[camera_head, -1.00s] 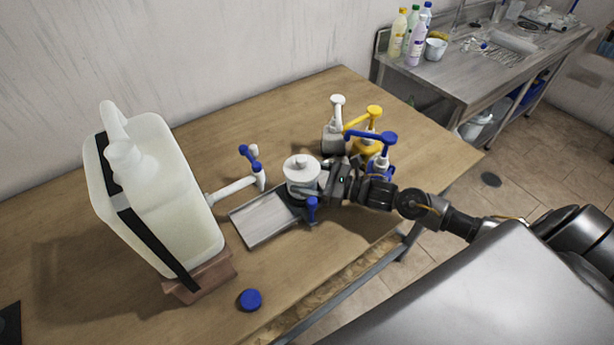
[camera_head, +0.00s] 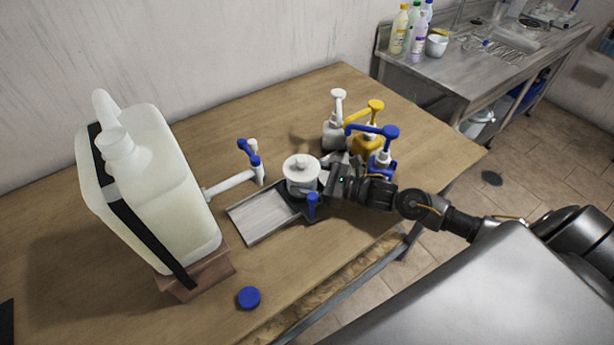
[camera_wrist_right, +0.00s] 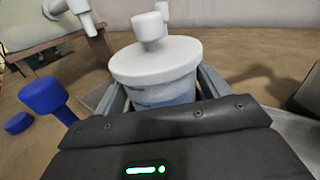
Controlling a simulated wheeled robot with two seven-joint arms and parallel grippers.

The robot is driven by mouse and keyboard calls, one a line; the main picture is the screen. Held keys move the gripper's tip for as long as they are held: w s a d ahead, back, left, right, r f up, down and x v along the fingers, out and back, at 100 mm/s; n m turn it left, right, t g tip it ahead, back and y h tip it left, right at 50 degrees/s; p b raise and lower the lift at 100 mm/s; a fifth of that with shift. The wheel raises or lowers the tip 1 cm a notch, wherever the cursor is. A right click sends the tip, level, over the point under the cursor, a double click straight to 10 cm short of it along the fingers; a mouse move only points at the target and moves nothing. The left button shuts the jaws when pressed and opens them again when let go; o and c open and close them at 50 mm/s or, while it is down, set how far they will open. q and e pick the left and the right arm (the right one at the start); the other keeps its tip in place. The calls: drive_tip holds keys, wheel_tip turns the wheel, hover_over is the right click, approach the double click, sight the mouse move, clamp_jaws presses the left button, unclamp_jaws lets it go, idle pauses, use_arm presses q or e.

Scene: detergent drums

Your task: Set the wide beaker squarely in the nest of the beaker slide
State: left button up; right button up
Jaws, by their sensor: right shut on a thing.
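The wide beaker (camera_head: 301,178) is a pale, lidded cup with a knob on its lid. It stands upright at the right end of the beaker slide (camera_head: 262,217), a grey metal tray with a dark end piece. My right gripper (camera_head: 326,179) is shut on the beaker from the right; in the right wrist view its fingers (camera_wrist_right: 160,92) lie on both sides of the beaker (camera_wrist_right: 155,72). The beaker's base and the nest under it are hidden, so I cannot tell whether it sits squarely. A blue-topped post (camera_head: 312,203) stands at the slide's front edge. My left gripper is not in view.
A large jug (camera_head: 165,190) with a spout and a blue-handled tap (camera_head: 250,160) stands to the left. White, yellow and blue pump bottles (camera_head: 366,140) crowd behind my right gripper. A blue cap (camera_head: 249,298) lies near the front edge.

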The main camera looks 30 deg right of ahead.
drive_tip(key=shift+r, duration=0.1)
drive_tip(key=o, duration=1.3)
drive_tip(key=shift+s+d+f, duration=0.25)
drive_tip(key=shift+s+d, duration=0.05)
drive_tip(key=shift+s, duration=0.05)
drive_tip(key=b+v, duration=0.2)
drive_tip(key=v, duration=0.3)
drive_tip(key=shift+s+d, duration=0.1)
drive_tip(key=shift+s, duration=0.05)
drive_tip(key=shift+s+d+r+b, duration=0.2)
drive_tip(key=shift+s+d+b, duration=0.15)
drive_tip(key=shift+s+d, duration=0.1)
drive_tip(key=shift+r, duration=0.1)
